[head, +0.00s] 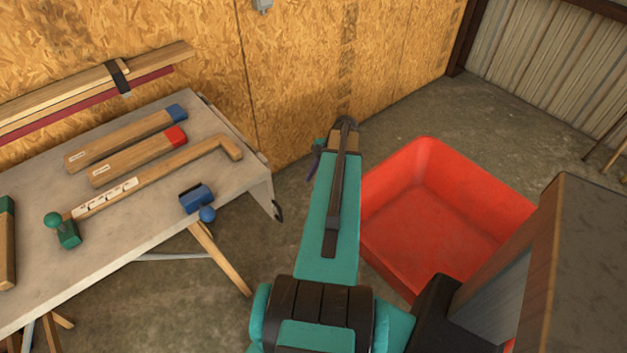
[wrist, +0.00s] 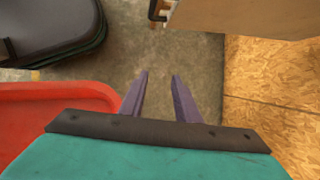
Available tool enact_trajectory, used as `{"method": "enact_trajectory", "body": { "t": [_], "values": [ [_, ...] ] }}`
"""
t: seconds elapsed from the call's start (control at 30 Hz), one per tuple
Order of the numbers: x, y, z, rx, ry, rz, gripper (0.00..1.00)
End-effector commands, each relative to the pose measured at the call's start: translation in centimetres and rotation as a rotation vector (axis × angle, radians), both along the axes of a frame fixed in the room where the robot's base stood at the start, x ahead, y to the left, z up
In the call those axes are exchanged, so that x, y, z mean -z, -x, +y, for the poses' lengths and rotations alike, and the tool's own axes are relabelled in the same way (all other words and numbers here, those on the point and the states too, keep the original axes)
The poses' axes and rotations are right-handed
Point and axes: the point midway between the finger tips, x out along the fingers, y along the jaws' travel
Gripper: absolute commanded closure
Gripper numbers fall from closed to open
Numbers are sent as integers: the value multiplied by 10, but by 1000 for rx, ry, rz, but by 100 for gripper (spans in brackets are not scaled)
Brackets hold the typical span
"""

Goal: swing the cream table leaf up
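The cream table leaf (head: 258,184) hangs down at the right end of the worktable in the head view, seen nearly edge-on. A dark handle (head: 278,211) is at its lower corner. In the wrist view a pale panel that looks like the leaf (wrist: 245,15) fills the top right, with the dark handle (wrist: 158,10) at its left end. My gripper (wrist: 160,78) is open and empty, its two purple fingers apart and pointing toward the handle with a gap between. In the head view my gripper (head: 315,165) is mostly hidden behind my arm, right of the leaf.
The worktable (head: 150,235) holds wooden blocks, a long wooden tool and blue and green clamp-like pieces. A red bin (head: 430,220) stands on the floor right of my arm. An OSB wall (head: 290,70) is behind. Dark stacked objects (wrist: 55,30) are at the wrist view's upper left.

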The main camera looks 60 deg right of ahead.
Motion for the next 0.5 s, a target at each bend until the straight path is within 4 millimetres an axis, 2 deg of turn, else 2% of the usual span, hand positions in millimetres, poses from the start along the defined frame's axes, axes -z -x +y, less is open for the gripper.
{"method": "enact_trajectory", "body": {
  "t": [0.27,0.43,0.5],
  "values": [
    [0,-1,0,-1,0,0,72],
    [0,-1,0,-1,0,0,100],
    [0,-1,0,-1,0,0,100]
  ]
}}
